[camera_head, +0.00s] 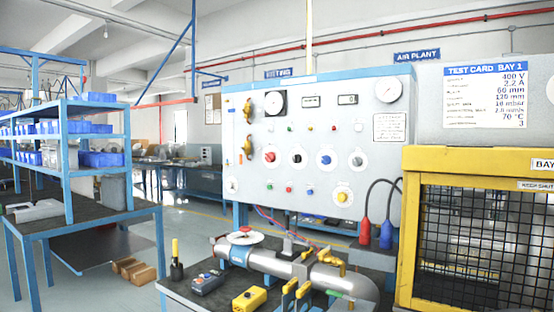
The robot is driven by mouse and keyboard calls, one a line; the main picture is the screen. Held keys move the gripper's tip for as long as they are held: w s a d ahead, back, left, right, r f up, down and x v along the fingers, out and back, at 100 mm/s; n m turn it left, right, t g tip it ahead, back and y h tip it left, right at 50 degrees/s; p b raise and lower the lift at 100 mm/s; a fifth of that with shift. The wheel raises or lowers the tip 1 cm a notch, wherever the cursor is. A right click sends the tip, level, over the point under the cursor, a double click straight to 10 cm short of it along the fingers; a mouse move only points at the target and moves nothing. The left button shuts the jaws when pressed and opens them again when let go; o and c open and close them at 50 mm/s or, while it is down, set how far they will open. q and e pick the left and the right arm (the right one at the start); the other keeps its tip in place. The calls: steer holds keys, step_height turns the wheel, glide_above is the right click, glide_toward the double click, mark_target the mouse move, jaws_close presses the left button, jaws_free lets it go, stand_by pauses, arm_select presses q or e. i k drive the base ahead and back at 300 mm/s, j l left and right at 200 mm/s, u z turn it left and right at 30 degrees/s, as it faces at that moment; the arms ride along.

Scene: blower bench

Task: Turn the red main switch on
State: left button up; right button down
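The control panel (380,165) stands upright behind the bench, white with a blue frame. A red rotary knob (270,157) on a round white plate sits at its left middle and looks like the red main switch. The knob's position markings are too small to read. A blue knob (326,157) and a grey knob (357,160) are in the same row to its right. Neither of my grippers is in view.
A pipe (270,262) with a red-topped valve (245,230) lies on the bench before the panel. A grey box (208,282) and a yellow box (249,299) are beside it. A yellow mesh cage (405,230) stands right; blue shelving (65,165) stands left.

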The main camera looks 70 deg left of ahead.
mark_target(270, 157)
steer(key=k+j+z, duration=0.1)
steer(key=j, duration=0.25)
steer(key=k+j+z, duration=0.15)
steer(key=j, duration=0.2)
steer(key=k+j+z, duration=0.1)
steer(key=j, duration=0.25)
steer(key=k+j+z, duration=0.15)
steer(key=k+j, duration=0.4)
steer(key=j, duration=0.2)
steer(key=k+j, duration=0.55)
steer(key=j, duration=0.3)
